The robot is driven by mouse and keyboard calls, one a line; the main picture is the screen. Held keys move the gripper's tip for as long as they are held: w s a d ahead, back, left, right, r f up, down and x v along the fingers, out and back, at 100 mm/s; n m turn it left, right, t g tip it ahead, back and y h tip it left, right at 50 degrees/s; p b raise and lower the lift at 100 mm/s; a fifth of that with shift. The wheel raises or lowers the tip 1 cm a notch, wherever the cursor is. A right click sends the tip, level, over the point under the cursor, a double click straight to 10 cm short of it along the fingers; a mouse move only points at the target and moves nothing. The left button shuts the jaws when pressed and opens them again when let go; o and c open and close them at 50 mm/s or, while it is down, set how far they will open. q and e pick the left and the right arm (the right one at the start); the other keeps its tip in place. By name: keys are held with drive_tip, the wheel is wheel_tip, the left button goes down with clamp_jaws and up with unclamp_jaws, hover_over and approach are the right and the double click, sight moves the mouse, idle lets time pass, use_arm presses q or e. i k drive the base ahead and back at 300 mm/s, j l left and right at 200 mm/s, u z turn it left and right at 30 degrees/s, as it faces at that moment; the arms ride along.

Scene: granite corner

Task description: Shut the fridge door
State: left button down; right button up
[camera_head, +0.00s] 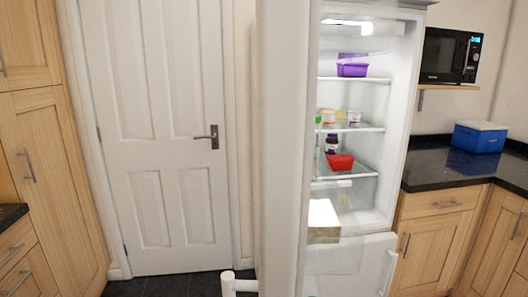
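The fridge (401,120) stands right of centre with its interior lit and exposed. Its tall white door (283,150) is wide open and seen nearly edge-on, pointing towards me along the left side of the opening. A white bar handle (229,284) shows at the bottom, by the door's left face; its lower part is cut off by the picture edge. Inside are a purple tub (352,70), small jars, a red container (340,162) and a pale box (323,220) low down. Neither of my grippers is in view.
A lower white fridge panel (375,254) sits below the opening. At right are a dark counter (443,172) with a blue box (479,138), and a microwave (451,56) on a shelf. A closed white room door (160,130) and wooden cupboards (55,150) stand left.

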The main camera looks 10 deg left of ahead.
sight(289, 54)
drive_tip(key=i+j, duration=0.15)
drive_tip(key=j, duration=0.15)
drive_tip(key=i+j+z, duration=0.1)
drive_tip(key=j, duration=0.2)
drive_tip(key=i+j, duration=0.15)
drive_tip(key=j, duration=0.15)
drive_tip(key=i+j+z, duration=0.1)
drive_tip(key=j, duration=0.2)
